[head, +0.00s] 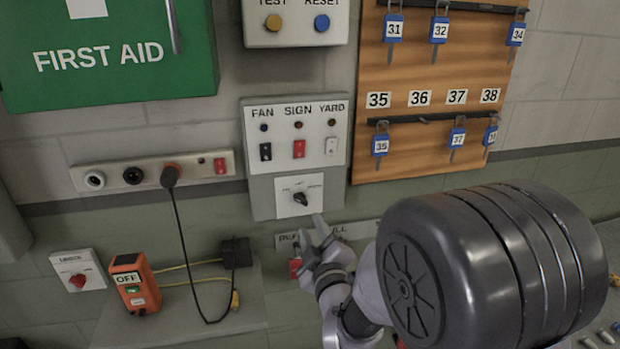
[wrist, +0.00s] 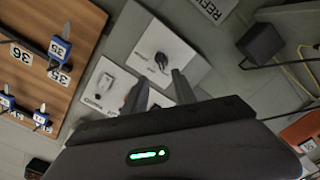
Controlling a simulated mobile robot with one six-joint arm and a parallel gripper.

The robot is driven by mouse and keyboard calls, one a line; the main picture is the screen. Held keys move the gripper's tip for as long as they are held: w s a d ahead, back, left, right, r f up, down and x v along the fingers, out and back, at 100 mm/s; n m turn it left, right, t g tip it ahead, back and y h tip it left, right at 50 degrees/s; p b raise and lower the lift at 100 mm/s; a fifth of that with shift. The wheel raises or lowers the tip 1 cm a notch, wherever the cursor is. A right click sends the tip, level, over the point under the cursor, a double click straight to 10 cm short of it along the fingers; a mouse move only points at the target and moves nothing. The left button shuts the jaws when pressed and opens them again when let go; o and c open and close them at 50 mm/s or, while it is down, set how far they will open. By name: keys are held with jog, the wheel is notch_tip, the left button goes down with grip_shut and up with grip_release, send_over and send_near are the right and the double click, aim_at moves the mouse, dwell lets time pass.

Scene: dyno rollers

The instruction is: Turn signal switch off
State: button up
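A grey wall panel (head: 258,180) carries rocker switches labelled FAN, SIGN and YARD. The SIGN switch (head: 299,149) is red, between a black FAN switch (head: 265,152) and a white YARD switch (head: 331,146). Below is a black rotary knob (head: 300,198) on a white plate, its small labels unreadable. The knob also shows in the wrist view (wrist: 161,60), beyond my fingertips. My gripper (head: 318,236) is just below and right of the knob in the head view. Its fingers stand apart with nothing between them in the wrist view (wrist: 160,88). I see no contact.
A key board (head: 430,150) with blue-tagged keys is at right. A socket strip (head: 150,172) with a plugged cable is at left. An orange box marked OFF (head: 135,284) stands on a ledge, with a black adapter (head: 236,252) near it. A partly hidden sign (head: 355,230) is behind my gripper.

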aim_at(302, 202)
jog(key=p+x, duration=0.5)
jog(key=x, duration=0.4)
jog(key=shift+w+a, duration=0.1)
jog(key=shift+w, duration=0.2)
jog(key=shift+w+a+f, duration=0.1)
jog(key=shift+w+f, duration=0.05)
jog(key=shift+w, duration=0.15)
grip_shut()
